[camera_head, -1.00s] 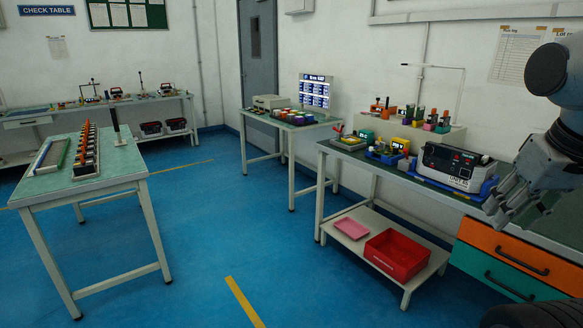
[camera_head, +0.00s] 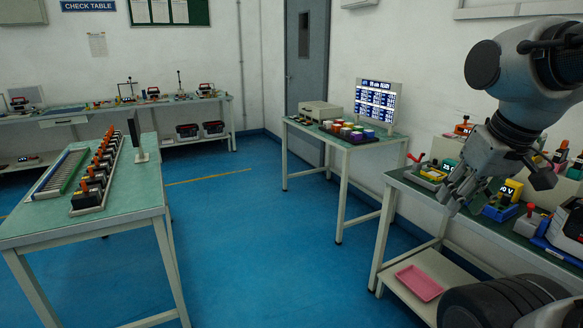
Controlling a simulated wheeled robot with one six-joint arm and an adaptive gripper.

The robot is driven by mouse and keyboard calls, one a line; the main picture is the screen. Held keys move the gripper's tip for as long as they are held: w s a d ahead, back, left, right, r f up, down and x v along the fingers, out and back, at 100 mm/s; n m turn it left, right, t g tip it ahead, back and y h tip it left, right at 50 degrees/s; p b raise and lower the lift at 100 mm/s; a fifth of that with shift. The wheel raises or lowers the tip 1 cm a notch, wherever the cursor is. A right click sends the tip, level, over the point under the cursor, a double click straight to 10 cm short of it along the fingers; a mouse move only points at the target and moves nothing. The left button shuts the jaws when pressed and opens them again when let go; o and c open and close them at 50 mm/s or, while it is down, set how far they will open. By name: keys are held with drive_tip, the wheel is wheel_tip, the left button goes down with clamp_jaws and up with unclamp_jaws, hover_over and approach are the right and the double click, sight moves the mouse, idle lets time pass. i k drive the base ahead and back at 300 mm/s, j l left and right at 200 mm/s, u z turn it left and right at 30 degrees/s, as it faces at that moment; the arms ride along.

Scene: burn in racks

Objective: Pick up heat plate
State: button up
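My gripper (camera_head: 457,196) hangs at the right in the head view, in front of the right bench. It looks empty, but its fingers are small and seen at an angle, so their opening is unclear. No object is clearly recognisable as the heat plate. On the left table (camera_head: 108,220), a long rack (camera_head: 104,172) holds a row of black and orange units. A slotted tray (camera_head: 62,172) with grey and green strips lies beside it. A thin dark upright plate (camera_head: 135,130) stands on a small base behind the rack. My gripper is far from all of these.
A middle table (camera_head: 345,143) holds colored blocks (camera_head: 350,131), a beige box and a screen (camera_head: 377,101). The right bench carries small devices, including a yellow meter (camera_head: 511,189), with a pink tray (camera_head: 419,283) on its lower shelf. Blue floor (camera_head: 270,240) between the tables is clear.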

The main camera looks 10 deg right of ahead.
sight(435, 165)
drive_tip(key=i+u, duration=0.2)
drive_tip(key=i, duration=0.85)
drive_tip(key=i+z, duration=0.7)
drive_tip(key=i+l+z, duration=0.1)
drive_tip(key=z, duration=0.25)
drive_tip(key=i+z, duration=0.4)
drive_tip(key=i+j+z, duration=0.1)
drive_tip(key=z, duration=0.25)
drive_tip(key=i, duration=0.05)
